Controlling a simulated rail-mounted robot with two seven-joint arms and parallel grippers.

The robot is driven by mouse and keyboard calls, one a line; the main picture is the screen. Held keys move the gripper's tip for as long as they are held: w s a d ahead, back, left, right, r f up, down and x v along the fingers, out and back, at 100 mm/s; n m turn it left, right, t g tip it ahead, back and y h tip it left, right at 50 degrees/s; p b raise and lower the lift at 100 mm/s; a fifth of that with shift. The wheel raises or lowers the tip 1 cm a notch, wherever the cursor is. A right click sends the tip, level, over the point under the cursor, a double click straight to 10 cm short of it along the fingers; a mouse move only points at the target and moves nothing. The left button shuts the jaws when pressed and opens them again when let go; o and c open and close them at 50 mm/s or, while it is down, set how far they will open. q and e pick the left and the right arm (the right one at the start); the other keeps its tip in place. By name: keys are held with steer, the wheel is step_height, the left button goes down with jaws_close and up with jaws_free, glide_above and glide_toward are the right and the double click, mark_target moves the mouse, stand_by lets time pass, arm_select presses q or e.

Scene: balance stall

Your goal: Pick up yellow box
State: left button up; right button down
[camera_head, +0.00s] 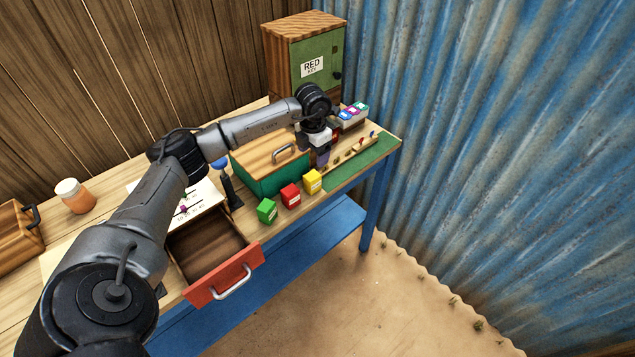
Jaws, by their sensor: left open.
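A small yellow box (313,181) stands on the table near its front edge, at the right end of a row with a red box (291,195) and a green box (267,211). My left arm reaches in from the left, across the table. My left gripper (322,158) points down just behind and above the yellow box, close to the green chest. It is open, and I see nothing held in it. Its fingertips are small and partly hard to make out. My right gripper is not in view.
A green chest with a wooden lid (266,157) stands behind the boxes. An open drawer with a red front (226,281) juts out at the front. A wooden rack (350,152) with small items lies right of my gripper. A cabinet labelled RED KEY (312,68) stands behind.

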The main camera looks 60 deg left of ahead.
mark_target(312, 175)
arm_select(q)
steer(key=f, duration=0.4)
steer(key=f+b, duration=0.1)
steer(key=f, duration=0.7)
steer(key=shift+s+d, duration=0.1)
steer(key=shift+s, duration=0.2)
steer(key=c, duration=1)
